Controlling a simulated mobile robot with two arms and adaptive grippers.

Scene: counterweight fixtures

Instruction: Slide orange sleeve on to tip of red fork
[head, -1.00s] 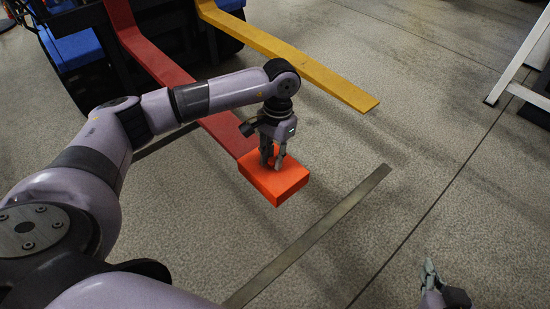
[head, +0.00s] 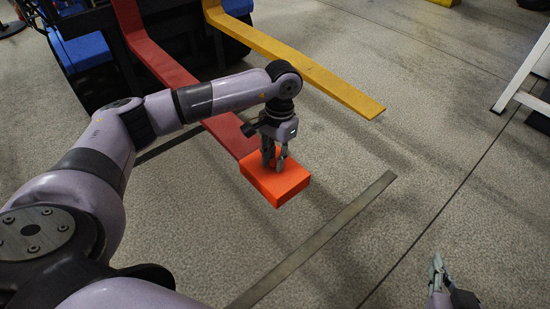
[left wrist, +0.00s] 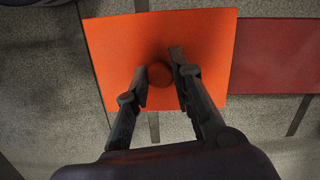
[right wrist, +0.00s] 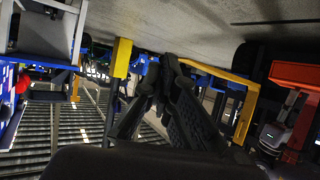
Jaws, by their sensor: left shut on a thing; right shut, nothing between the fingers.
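The orange sleeve (head: 262,180) is a flat block at the near tip of the red fork (head: 226,132). My left gripper (head: 275,167) is above it, pointing down. In the left wrist view the fingers close around a round knob (left wrist: 172,72) on top of the sleeve (left wrist: 112,55). The red fork (left wrist: 275,60) meets the sleeve's right edge there, roughly in line with it and narrower. Whether the tip is inside or only against the sleeve is hidden. My right gripper (head: 437,265) is shut and empty at lower right; its fingers (right wrist: 165,70) show in the right wrist view.
A yellow fork (head: 300,70) runs parallel, right of the red one. A dark flat strip (head: 320,235) lies on the floor in front of the sleeve. A white frame (head: 520,80) stands at far right. Floor between the sleeve and my right gripper is otherwise open.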

